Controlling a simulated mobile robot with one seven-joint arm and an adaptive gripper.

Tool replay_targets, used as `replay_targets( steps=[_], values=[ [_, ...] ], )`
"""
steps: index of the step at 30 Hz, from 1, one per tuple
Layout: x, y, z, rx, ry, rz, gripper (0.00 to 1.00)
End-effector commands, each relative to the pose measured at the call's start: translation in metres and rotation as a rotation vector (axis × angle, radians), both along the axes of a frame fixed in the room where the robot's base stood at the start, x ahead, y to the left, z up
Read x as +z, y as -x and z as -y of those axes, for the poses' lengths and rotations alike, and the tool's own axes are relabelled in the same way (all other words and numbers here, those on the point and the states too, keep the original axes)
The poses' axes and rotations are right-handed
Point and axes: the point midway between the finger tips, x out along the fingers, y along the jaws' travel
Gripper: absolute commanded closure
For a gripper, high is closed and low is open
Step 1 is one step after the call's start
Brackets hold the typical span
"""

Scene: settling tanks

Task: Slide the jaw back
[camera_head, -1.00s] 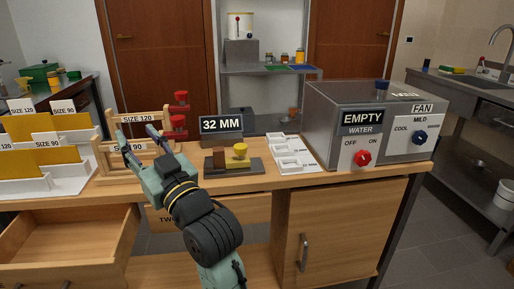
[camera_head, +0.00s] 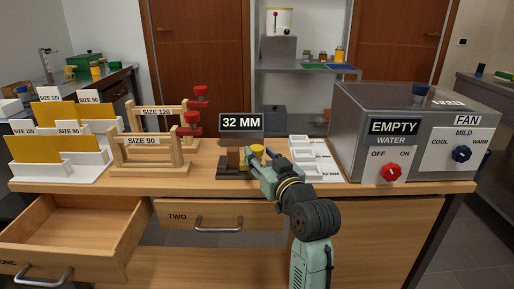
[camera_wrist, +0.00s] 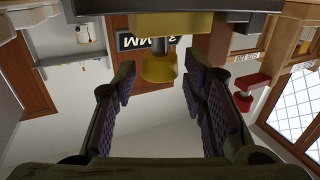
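My gripper (camera_head: 263,157) is at the knob, from the front right, and partly covers the device. In the wrist view, which looks upside down, the yellow knob (camera_wrist: 160,67) sits on a short stem under a yellow block (camera_wrist: 170,24). My two fingers (camera_wrist: 160,88) are apart, with the knob between or just beyond their tips. I cannot tell whether they touch it.
A "32 MM" sign (camera_head: 240,123) stands behind the device. White trays (camera_head: 309,160) and the grey box (camera_head: 370,120) with dials are to the right. Wooden racks (camera_head: 146,155) with red clamps stand left. A drawer (camera_head: 75,225) is open at front left.

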Motion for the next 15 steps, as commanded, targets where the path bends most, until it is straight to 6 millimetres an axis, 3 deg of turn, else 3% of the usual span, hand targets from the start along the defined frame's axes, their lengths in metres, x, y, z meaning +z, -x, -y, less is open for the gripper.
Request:
replay_targets(
  steps=[6, 15],
  values=[
    [0.001, -0.025, -0.011, 0.001, 0.001, 0.0, 0.61],
    [0.0, -0.031, -0.013, -0.001, 0.001, 0.001, 0.61]
  ],
)
